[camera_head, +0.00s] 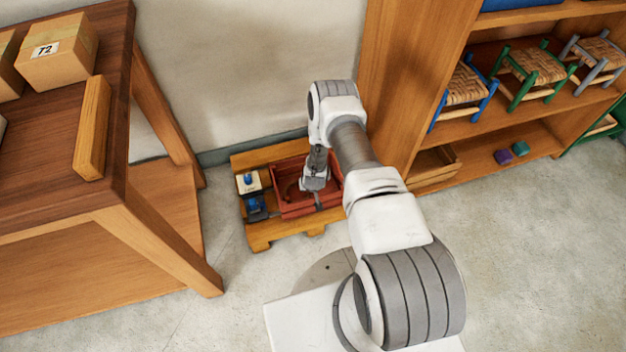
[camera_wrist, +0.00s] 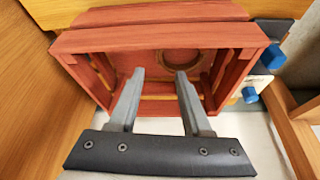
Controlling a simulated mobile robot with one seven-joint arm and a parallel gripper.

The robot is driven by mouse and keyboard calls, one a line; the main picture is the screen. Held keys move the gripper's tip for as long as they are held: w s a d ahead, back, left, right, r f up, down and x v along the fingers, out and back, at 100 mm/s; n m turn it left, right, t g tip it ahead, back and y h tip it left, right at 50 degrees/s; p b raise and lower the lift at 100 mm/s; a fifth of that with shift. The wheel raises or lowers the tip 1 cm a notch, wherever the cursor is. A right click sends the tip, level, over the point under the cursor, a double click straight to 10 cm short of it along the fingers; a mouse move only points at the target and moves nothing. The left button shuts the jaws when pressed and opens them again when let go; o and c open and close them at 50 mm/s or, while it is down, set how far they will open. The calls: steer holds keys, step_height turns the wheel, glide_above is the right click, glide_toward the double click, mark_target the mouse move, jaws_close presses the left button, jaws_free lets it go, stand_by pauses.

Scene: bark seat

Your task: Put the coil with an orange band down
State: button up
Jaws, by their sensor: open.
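A brown ring-shaped coil (camera_wrist: 201,65) lies in a red slatted crate (camera_wrist: 160,38), seen in the wrist view. An orange band on it cannot be made out. In the head view the crate (camera_head: 290,210) stands on a low wooden platform (camera_head: 262,236), and my gripper hides part of its inside. My gripper (camera_wrist: 160,74) is open, with nothing between its fingers. Its fingertips point into the crate, with the right one in front of the coil's near side. Whether it touches the coil cannot be told. My gripper (camera_head: 316,198) also shows over the crate in the head view.
A blue-and-white item (camera_head: 249,184) sits on the platform left of the crate. A wooden table (camera_head: 75,160) with boxes (camera_head: 58,50) stands at left. A shelf (camera_head: 485,125) with woven stools (camera_head: 535,66) stands at right. The floor at lower right is clear.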

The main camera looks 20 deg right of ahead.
steer(key=w+a+r, duration=0.1)
steer(key=w+r, duration=0.3)
steer(key=r, duration=0.7)
steer(key=w+r, duration=0.4)
steer(key=r, duration=0.6)
step_height(320, 180, up, 24)
steer(key=s+a+n+y, duration=0.1)
steer(key=s+a, duration=0.1)
steer(key=s+a+r+t, duration=0.1)
steer(key=s+r, duration=1.5)
steer(key=r, duration=0.2)
steer(key=s+r, duration=0.2)
steer(key=s, duration=0.6)
steer(key=s+r, duration=0.1)
steer(key=s, duration=0.8)
steer(key=shift+s+r+n, duration=0.3)
steer(key=shift+r+n, duration=0.05)
steer(key=shift+n, duration=0.05)
